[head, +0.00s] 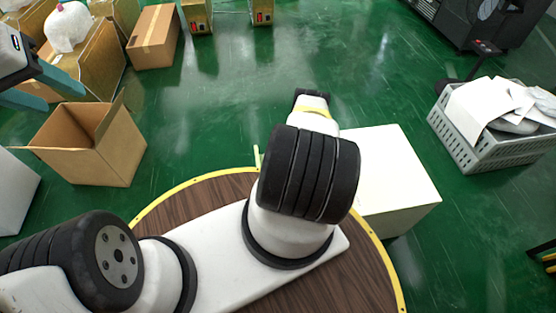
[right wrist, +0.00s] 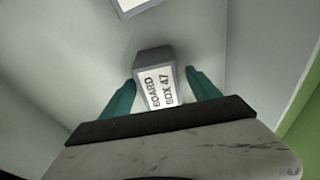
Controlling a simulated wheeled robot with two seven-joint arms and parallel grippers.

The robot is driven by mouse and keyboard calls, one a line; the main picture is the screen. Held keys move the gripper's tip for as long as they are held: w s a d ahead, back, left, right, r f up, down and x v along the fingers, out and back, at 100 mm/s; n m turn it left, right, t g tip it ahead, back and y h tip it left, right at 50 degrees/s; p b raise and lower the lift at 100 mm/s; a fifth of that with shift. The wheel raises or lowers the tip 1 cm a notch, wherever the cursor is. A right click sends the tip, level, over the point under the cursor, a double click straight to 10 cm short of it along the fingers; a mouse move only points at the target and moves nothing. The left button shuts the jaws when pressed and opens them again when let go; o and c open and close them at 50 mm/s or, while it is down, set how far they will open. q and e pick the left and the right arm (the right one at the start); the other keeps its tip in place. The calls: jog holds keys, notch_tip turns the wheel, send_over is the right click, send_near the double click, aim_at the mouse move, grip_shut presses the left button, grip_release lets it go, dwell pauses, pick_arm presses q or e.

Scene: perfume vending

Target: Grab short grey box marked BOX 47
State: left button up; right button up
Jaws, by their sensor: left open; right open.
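In the right wrist view, a small grey box (right wrist: 152,56) with a white label reading "BOARD BOX 47" lies between the two teal fingers of my right gripper (right wrist: 160,77). The fingers are open, one on each side of the box. A narrow gap seems to show on the right; I cannot tell whether the left finger touches. The near end of the box is hidden by the gripper body. In the head view, my left gripper (head: 66,98) is open and empty at the upper left. The grey box and my right gripper cannot be made out there.
Pale walls or surfaces surround the grey box; another labelled object (right wrist: 135,5) shows at the top edge. In the head view, a white block (head: 400,170) stands right of my arm. An open cardboard box (head: 95,150) and a grey crate (head: 480,155) stand on the green floor.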

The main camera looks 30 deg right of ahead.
jog(key=shift+f, duration=0.2)
grip_shut()
jog(key=shift+r, duration=0.1)
